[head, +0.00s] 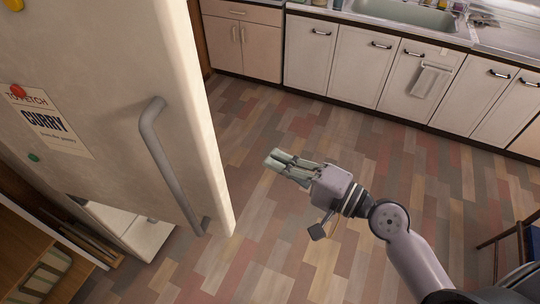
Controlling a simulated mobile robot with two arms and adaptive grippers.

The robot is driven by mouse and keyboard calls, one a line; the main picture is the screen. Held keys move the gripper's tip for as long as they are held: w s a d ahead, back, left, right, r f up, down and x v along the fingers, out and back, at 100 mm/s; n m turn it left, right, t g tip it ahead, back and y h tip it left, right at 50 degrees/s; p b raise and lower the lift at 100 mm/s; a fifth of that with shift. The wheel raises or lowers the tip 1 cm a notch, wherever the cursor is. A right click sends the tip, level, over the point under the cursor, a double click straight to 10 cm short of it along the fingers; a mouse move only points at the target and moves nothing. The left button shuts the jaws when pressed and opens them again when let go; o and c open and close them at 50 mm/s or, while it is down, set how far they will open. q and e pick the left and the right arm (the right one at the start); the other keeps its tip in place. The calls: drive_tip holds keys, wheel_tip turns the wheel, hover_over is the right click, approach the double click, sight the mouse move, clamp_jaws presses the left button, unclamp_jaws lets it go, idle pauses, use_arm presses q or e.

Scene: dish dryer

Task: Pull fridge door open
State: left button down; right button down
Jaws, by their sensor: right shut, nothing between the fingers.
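The cream fridge door (110,90) fills the left of the head view. It stands swung out from the fridge body, part of whose pale lower interior or drawer (135,232) shows below the door. A grey curved bar handle (168,160) runs down the door near its right edge. My right gripper (270,159) is to the right of the handle and the door edge, over the floor. Its fingers point left and are shut with nothing between them. It is apart from the handle. My left gripper is not in view.
White cabinets (355,68) with a sink (415,15) line the back. A towel (430,82) hangs on one cabinet door. A wooden shelf (20,250) is at lower left. A dark chair (500,240) is at lower right. The tiled wood floor (300,120) between is clear.

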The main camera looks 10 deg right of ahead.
drive_tip(key=p+x, duration=0.3)
drive_tip(key=x, duration=0.6)
drive_tip(key=s, duration=0.2)
drive_tip(key=s+a+p, duration=0.1)
drive_tip(key=s, duration=0.1)
drive_tip(key=shift+s+a, duration=0.1)
drive_tip(key=shift+f, duration=0.1)
